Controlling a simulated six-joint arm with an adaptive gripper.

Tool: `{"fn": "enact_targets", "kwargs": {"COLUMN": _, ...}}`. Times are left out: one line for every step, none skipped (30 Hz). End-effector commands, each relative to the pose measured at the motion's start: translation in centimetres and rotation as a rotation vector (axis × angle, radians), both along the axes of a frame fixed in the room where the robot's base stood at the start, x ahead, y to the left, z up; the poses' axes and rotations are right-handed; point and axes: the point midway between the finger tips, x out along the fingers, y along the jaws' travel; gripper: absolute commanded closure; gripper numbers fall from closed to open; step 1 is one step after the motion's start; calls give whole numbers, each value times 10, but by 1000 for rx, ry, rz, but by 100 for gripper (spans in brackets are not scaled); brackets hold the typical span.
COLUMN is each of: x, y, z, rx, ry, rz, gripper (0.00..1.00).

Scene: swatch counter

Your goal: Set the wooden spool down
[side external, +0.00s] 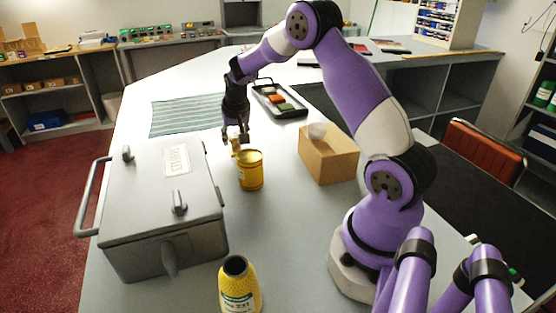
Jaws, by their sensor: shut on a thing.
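My gripper (236,139) points down over the counter (285,240), near the middle of the side external view. It is shut on the wooden spool (236,147), a small tan piece that shows only partly below the fingers. The spool is just behind and left of the rim of a yellow tin (250,172), at about the height of that rim. I cannot tell whether the spool touches the tin or what is under it, because the tin hides its lower part.
A grey lidded box (160,215) stands at the left, a yellow bottle (238,288) at the front. Behind are a striped cloth (185,114) and a dark tray (280,101).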

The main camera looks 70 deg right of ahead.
Motion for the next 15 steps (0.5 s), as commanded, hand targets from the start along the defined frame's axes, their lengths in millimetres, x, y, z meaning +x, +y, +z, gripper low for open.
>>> {"fn": "enact_targets", "kwargs": {"x": 0, "y": 0, "z": 0, "rx": 0, "ry": 0, "rz": 0, "gripper": 90}}
{"fn": "enact_targets", "kwargs": {"x": 0, "y": 0, "z": -1, "rx": 0, "ry": 0, "rz": 0, "gripper": 90}}
{"fn": "enact_targets", "kwargs": {"x": 0, "y": 0, "z": -2, "rx": 0, "ry": 0, "rz": 0, "gripper": 90}}
{"fn": "enact_targets", "kwargs": {"x": 0, "y": 0, "z": -3, "rx": 0, "ry": 0, "rz": 0, "gripper": 90}}
{"fn": "enact_targets", "kwargs": {"x": 0, "y": 0, "z": -3, "rx": -1, "ry": -1, "rz": 0, "gripper": 45}}
{"fn": "enact_targets", "kwargs": {"x": 0, "y": 0, "z": -3, "rx": -1, "ry": -1, "rz": 0, "gripper": 25}}
{"fn": "enact_targets", "kwargs": {"x": 0, "y": 0, "z": -3, "rx": -1, "ry": -1, "rz": 0, "gripper": 21}}
{"fn": "enact_targets", "kwargs": {"x": 0, "y": 0, "z": -3, "rx": -1, "ry": -1, "rz": 0, "gripper": 21}}
{"fn": "enact_targets", "kwargs": {"x": 0, "y": 0, "z": -3, "rx": -1, "ry": -1, "rz": 0, "gripper": 21}}
{"fn": "enact_targets", "kwargs": {"x": 0, "y": 0, "z": -3, "rx": -1, "ry": -1, "rz": 0, "gripper": 21}}
{"fn": "enact_targets", "kwargs": {"x": 0, "y": 0, "z": -3, "rx": -1, "ry": -1, "rz": 0, "gripper": 21}}
{"fn": "enact_targets", "kwargs": {"x": 0, "y": 0, "z": -3, "rx": -1, "ry": -1, "rz": 0, "gripper": 21}}
{"fn": "enact_targets", "kwargs": {"x": 0, "y": 0, "z": -3, "rx": -1, "ry": -1, "rz": 0, "gripper": 21}}
{"fn": "enact_targets", "kwargs": {"x": 0, "y": 0, "z": -3, "rx": -1, "ry": -1, "rz": 0, "gripper": 21}}
{"fn": "enact_targets", "kwargs": {"x": 0, "y": 0, "z": -3, "rx": -1, "ry": -1, "rz": 0, "gripper": 21}}
